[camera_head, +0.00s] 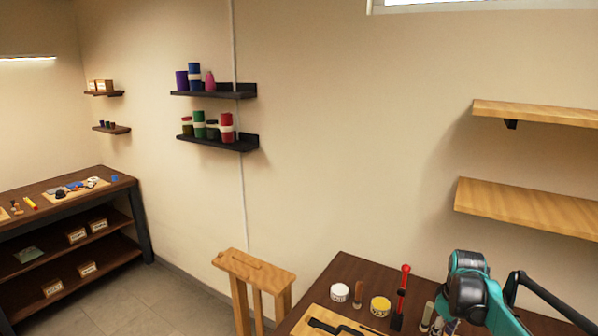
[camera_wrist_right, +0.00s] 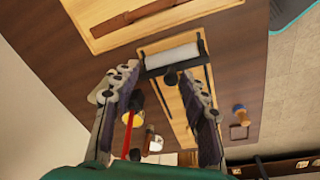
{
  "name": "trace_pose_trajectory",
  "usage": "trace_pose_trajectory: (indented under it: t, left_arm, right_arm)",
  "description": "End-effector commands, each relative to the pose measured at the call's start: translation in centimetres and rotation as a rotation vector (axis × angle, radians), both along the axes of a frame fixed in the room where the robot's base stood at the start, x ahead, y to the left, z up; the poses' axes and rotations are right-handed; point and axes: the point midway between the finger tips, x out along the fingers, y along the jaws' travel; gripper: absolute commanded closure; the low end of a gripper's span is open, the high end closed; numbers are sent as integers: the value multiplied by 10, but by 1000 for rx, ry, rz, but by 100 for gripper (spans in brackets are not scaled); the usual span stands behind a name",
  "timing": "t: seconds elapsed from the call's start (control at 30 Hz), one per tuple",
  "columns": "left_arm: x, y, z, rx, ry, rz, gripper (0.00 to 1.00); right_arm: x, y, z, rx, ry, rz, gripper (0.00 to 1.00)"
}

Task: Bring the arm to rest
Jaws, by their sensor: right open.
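My right arm (camera_head: 478,290), teal and dark grey, is at the lower right of the head view, over the work table; its fingers cannot be made out there. In the right wrist view my right gripper (camera_wrist_right: 158,80) has its two fingers spread apart with nothing held between them. Beyond the fingers is a wooden board (camera_wrist_right: 197,78) with a white roll (camera_wrist_right: 172,57) on it. My left gripper is not in view.
The dark work table (camera_head: 345,272) holds a white jar (camera_head: 339,292), a yellow jar (camera_head: 380,306), an upright red tool (camera_head: 402,290) and a wooden tray (camera_head: 310,318). A wooden stand (camera_head: 254,268) is left of it. Wooden shelves (camera_head: 530,206) hang at right.

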Motion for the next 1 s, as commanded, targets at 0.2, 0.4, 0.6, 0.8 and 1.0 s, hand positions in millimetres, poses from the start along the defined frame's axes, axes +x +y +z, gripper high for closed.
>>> trace_pose_trajectory:
  t: [0.2,0.4,0.6,0.8,1.0]
  left_arm:
    - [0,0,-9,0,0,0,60]
    - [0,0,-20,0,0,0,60]
    - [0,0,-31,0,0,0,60]
    - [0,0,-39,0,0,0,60]
    - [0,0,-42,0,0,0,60]
  right_arm:
    - [-33,50,23,-5,-91,-71,56]
    - [-88,109,35,19,-224,-176,56]
    - [-149,157,23,80,-357,-281,56]
    - [-196,188,-5,158,-459,-366,56]
    - [-215,199,-20,204,-504,-407,56]
